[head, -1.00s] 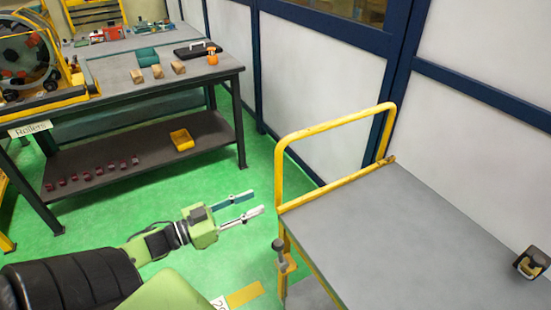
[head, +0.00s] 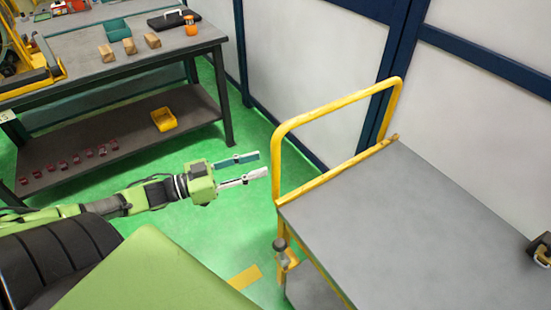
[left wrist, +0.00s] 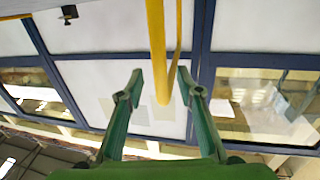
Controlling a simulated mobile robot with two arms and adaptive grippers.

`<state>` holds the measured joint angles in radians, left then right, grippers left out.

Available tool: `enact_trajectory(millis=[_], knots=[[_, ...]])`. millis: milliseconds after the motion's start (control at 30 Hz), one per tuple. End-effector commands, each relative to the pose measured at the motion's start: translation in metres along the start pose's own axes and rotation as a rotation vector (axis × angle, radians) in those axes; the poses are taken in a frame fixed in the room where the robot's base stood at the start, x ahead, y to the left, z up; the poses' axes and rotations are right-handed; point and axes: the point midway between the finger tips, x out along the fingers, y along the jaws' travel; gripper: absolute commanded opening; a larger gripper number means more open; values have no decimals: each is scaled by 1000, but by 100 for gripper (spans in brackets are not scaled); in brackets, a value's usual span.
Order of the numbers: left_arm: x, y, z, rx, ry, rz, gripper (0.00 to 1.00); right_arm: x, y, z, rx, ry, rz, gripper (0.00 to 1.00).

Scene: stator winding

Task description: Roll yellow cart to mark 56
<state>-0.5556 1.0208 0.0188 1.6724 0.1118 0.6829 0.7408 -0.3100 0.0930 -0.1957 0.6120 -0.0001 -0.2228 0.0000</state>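The yellow cart stands at the right in the head view, with a grey top (head: 400,215) and a yellow tube push handle (head: 335,103) at its left end. My left gripper (head: 262,164) is open, its fingers pointing right at the handle's near upright, just short of it or at it. In the left wrist view the yellow handle tube (left wrist: 156,45) lies in line with the gap between the open fingertips (left wrist: 159,77). Whether the tube is inside the gap I cannot tell. My right gripper is not in view. No mark numbered 56 shows.
A workbench (head: 130,68) with wooden blocks and a lower shelf holding a yellow bin (head: 164,120) stands at the upper left. White wall panels with blue frames (head: 400,60) run behind the cart. Green floor (head: 225,225) with a yellow strip (head: 244,277) lies between bench and cart.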

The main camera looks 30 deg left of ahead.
Motion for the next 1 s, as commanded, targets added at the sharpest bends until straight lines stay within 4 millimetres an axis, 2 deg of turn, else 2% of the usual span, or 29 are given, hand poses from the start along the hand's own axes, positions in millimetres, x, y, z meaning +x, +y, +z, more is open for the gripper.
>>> enact_trajectory(millis=[200, 400, 600, 867, 1000], knots=[[36, 0, -2, 2, 5, 1, 33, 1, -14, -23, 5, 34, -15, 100], [57, 0, -1, 0, 3, 1, 33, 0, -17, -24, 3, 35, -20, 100], [65, 0, 0, 1, 0, 1, 33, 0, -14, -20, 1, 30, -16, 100], [66, 1, 0, 0, 0, 1, 33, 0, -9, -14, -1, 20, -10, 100], [66, 1, 0, 0, 0, 1, 0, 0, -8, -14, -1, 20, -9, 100]])
